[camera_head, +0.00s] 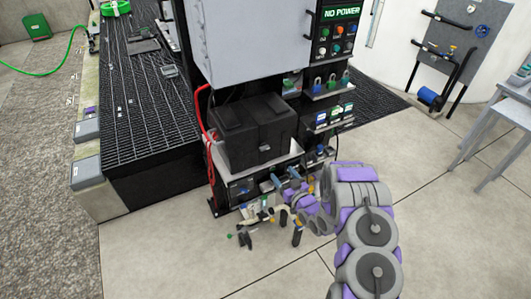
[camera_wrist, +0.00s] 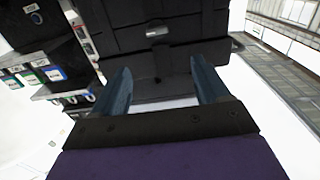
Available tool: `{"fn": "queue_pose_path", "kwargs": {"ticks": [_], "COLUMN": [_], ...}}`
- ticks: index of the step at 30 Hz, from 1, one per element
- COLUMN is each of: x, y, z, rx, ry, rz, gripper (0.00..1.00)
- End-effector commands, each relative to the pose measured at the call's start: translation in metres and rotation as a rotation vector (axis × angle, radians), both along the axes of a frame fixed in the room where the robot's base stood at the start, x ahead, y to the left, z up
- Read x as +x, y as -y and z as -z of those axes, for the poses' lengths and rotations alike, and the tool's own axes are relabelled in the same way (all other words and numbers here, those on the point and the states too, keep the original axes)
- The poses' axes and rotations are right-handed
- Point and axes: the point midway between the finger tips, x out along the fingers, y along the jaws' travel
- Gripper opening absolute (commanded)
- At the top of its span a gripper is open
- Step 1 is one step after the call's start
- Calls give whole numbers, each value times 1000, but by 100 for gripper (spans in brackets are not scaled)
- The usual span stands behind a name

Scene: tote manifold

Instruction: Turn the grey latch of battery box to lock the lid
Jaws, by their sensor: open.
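The black battery box (camera_head: 245,152) sits on a light shelf of the rack in the head view, its lid down. In the wrist view the dark box (camera_wrist: 190,40) fills the top middle. A small grey latch (camera_wrist: 157,31) shows on its face there, lying roughly crosswise; in the head view the latch (camera_head: 264,148) is a small light spot on the front. My gripper (camera_head: 281,179) is in front of and below the box. In the wrist view my gripper (camera_wrist: 161,82) has its two blue fingers spread, with nothing between them. The latch lies beyond the fingertips, apart from them.
A grey cabinet (camera_head: 250,40) with a "NO POWER" panel (camera_head: 341,14) stands above the box. A red cable (camera_head: 203,115) runs down its left side. Padlocks (camera_head: 331,82) and small boxes (camera_head: 335,115) fill shelves at right.

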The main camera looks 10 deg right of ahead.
Motion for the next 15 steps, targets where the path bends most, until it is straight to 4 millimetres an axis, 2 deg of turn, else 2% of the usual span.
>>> {"fn": "queue_pose_path", "kwargs": {"ticks": [6, 15], "x": [39, 84], "y": [-15, -35], "z": [-1, 2], "rx": [-3, -7], "ry": [4, -2], "rz": [-2, -2], "gripper": [74, 74]}}
